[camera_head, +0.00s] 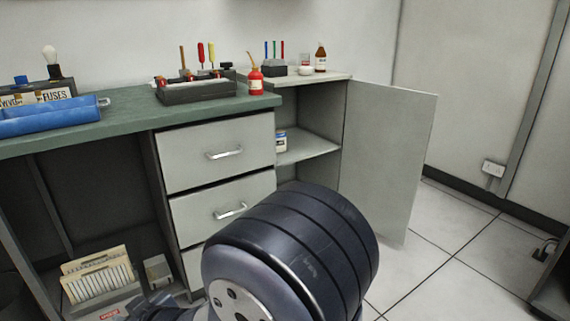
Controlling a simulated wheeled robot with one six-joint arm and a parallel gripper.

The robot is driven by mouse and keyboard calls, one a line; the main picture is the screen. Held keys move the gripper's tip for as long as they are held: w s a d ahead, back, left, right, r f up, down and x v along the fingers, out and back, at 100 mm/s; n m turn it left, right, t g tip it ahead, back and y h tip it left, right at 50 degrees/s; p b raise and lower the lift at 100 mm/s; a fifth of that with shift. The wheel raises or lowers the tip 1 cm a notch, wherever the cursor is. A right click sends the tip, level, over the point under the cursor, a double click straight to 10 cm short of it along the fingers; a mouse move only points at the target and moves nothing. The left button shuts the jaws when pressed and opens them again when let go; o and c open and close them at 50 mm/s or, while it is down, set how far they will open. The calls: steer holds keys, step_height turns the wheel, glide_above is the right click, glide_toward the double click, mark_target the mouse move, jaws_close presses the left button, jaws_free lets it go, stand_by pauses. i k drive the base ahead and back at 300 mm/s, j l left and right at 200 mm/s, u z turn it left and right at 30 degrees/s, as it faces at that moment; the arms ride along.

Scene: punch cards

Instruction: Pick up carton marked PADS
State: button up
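I cannot read PADS on anything in view. A pale object with a small red label (110,315) shows at the bottom edge, low under the bench; it is cut off by the frame and its lettering is too small to read. A small grey box (157,271) stands upright just behind it, beside the card file. My gripper (152,310) seems to show only as a dark part at the bottom edge, near the labelled object. Its fingers cannot be made out, and my large dark arm joint fills the bottom middle.
A green-topped bench (130,115) holds a blue tray (55,115), a tool rack (195,90) and a red oil bottle (255,78). Drawers (215,155) sit below. A cabinet door (385,160) stands open at right. A card file (98,278) is under the bench. Tiled floor at right is clear.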

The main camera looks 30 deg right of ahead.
mark_target(280, 134)
steer(key=i+l+z, duration=0.2)
steer(key=z, duration=0.25)
steer(key=i+l+z, duration=0.15)
steer(key=z, duration=0.3)
steer(key=i+z, duration=0.45)
steer(key=i+u, duration=0.25)
steer(key=i, duration=1.55)
steer(key=l, duration=0.1)
